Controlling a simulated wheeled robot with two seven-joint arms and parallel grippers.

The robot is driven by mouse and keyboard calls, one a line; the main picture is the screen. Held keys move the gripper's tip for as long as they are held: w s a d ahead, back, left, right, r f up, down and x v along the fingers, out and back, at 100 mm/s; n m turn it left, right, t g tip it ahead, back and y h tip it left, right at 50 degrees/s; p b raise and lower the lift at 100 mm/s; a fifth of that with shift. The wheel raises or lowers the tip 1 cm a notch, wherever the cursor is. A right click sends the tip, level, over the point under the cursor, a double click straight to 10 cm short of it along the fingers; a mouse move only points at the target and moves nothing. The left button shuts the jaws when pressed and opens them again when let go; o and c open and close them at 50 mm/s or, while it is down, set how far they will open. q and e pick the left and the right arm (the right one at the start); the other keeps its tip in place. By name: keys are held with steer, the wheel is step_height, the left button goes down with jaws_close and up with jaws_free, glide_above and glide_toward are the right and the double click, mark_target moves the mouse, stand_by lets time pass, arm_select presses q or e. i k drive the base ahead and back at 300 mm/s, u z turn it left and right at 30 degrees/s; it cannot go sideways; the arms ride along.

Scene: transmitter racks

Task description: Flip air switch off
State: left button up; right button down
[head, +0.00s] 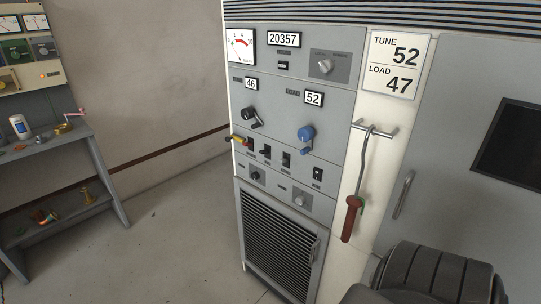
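A grey transmitter rack (343,108) stands in the middle of the head view. A row of small black switches crosses its front below the two crank knobs. I see one switch (250,145) at the left, then a second (266,151), a third (286,159) and a rocker-like one (317,174) at the right. Their labels are too small to read, so I cannot tell which is the air switch or how it is set. Neither of my grippers is in view. A dark ribbed part of my own body fills the lower right corner.
A black crank (250,117) and a blue crank (305,134) stick out above the switches. A hooked rod with a red grip (352,217) hangs at the right. A grey shelf (50,145) stands left; floor between is clear.

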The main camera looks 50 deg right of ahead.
mark_target(317, 174)
steer(key=i, duration=0.35)
steer(key=z, duration=3)
steer(key=k, duration=0.3)
steer(key=u, duration=1.5)
